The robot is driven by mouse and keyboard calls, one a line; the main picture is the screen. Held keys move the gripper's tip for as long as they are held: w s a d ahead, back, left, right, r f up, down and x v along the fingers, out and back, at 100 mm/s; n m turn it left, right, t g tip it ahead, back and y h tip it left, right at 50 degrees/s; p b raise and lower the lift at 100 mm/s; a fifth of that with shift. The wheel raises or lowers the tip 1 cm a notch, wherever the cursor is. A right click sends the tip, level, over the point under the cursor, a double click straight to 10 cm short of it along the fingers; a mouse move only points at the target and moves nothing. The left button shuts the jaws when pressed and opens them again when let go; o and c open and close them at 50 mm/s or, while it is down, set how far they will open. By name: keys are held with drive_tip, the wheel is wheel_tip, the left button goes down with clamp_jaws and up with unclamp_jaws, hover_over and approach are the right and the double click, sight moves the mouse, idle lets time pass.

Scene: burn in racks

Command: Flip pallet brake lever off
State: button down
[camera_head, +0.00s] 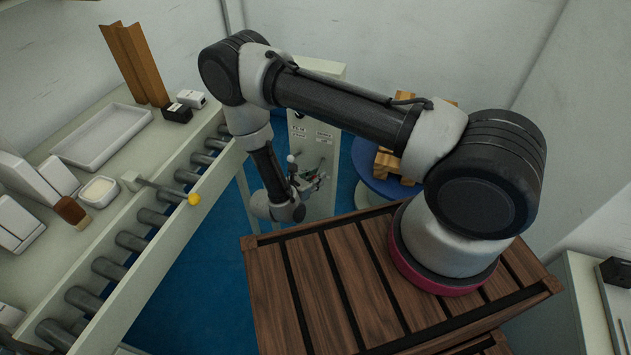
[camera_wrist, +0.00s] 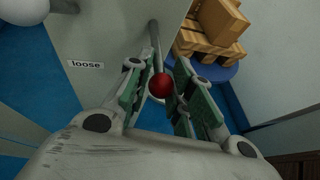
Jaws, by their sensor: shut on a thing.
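A lever with a red ball knob (camera_wrist: 161,86) and a thin grey shaft (camera_wrist: 154,38) shows in the wrist view, on a pale cabinet face beside a label reading "loose" (camera_wrist: 86,64). My gripper (camera_wrist: 165,90) has its green-padded fingers on either side of the knob and is shut on the lever at its knob end. In the head view my gripper (camera_head: 312,181) is at the front of the pale cabinet (camera_head: 322,140); the red knob is too small there to tell apart. A white ball knob (camera_head: 291,158) is just left of the gripper, also at the wrist view's top left (camera_wrist: 25,8).
Wooden pallet and boxes (camera_wrist: 208,38) stand on a blue round table (camera_head: 365,172) right of the cabinet. A roller conveyor (camera_head: 133,242) with a yellow-knobbed lever (camera_head: 193,200) runs along the left. A slatted wooden top (camera_head: 320,285) is in front. Blue floor lies between.

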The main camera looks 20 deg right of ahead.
drive_tip(key=r+g, duration=0.1)
drive_tip(key=r+g+y, duration=0.2)
drive_tip(key=shift+d+n, duration=0.25)
drive_tip(key=shift+n, duration=0.05)
drive_tip(key=shift+w+d+r+n+g+y, duration=0.1)
drive_tip(key=shift+d+r+n+g+y, duration=0.05)
drive_tip(key=shift+r+g+y, duration=0.5)
drive_tip(key=shift+w+d+r+n+g+y, duration=0.15)
drive_tip(key=shift+r+g+y, duration=0.35)
drive_tip(key=shift+g+y, duration=0.25)
drive_tip(key=c, duration=1.3)
unclamp_jaws()
drive_tip(key=shift+o, duration=0.2)
drive_tip(key=shift+w+a+r, duration=0.1)
drive_tip(key=shift+r, duration=0.05)
drive_tip(key=v, duration=1.1)
drive_tip(key=shift+r, duration=0.35)
